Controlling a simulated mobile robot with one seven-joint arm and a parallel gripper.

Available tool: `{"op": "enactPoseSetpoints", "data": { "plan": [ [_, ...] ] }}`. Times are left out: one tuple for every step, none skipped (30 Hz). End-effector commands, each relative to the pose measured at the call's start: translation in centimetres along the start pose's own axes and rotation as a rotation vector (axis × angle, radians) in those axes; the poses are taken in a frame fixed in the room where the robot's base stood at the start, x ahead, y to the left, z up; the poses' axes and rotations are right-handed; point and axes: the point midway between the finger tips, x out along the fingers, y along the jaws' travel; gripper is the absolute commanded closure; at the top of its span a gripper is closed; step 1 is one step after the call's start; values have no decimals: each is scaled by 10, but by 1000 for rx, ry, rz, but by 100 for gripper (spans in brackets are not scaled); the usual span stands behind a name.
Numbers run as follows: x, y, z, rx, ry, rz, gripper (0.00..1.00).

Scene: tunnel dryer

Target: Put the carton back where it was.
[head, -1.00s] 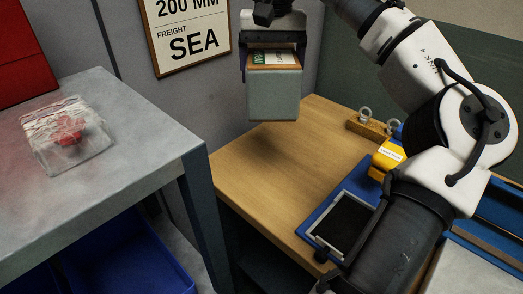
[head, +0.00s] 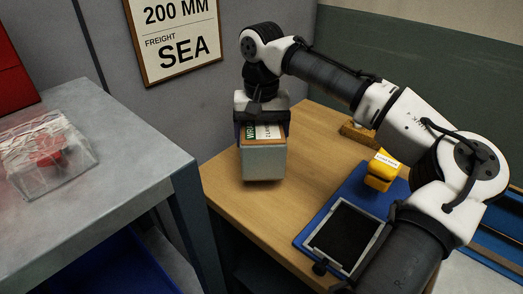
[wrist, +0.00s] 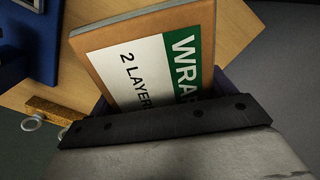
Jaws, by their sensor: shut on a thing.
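The carton (head: 264,161) is a box with grey-green sides and a brown top that bears a white and green label. The wrist view shows the carton's top (wrist: 115,57) close up, with "WRAP" and "2 LAYERS" on the label. My gripper (head: 262,128) is shut on the carton from above, and the box looks upright. The carton is over the left part of the wooden table (head: 308,125). Its base is low, close to the tabletop, but I cannot tell whether it touches. The gripper's far finger is mostly hidden.
A blue board with a black pad (head: 345,232) and a yellow object (head: 382,172) occupy the table's right side. A wooden block (head: 358,134) stands behind. A grey table (head: 125,150) at left holds a clear package (head: 32,176). The wood between carton and board is clear.

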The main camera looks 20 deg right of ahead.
Motion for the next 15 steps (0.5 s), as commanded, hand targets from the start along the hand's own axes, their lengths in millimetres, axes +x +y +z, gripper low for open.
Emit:
{"op": "enactPoseSetpoints", "data": {
  "plan": [
    [2,0,0,0,2,0,76],
    [3,0,0,0,2,0,76],
    [5,0,0,0,2,0,76],
    [8,0,0,0,2,0,76],
    [10,0,0,0,2,0,76],
    [16,0,0,0,1,0,76],
    [20,0,0,0,0,0,76],
    [24,0,0,0,0,0,76],
    [30,0,0,0,0,0,76],
    [34,0,0,0,0,0,76],
    [38,0,0,0,1,-1,76],
    [42,0,0,0,1,0,76],
    [44,0,0,0,1,0,76],
    [46,0,0,0,2,-1,76],
    [47,0,0,0,3,-1,76]
  ]
}}
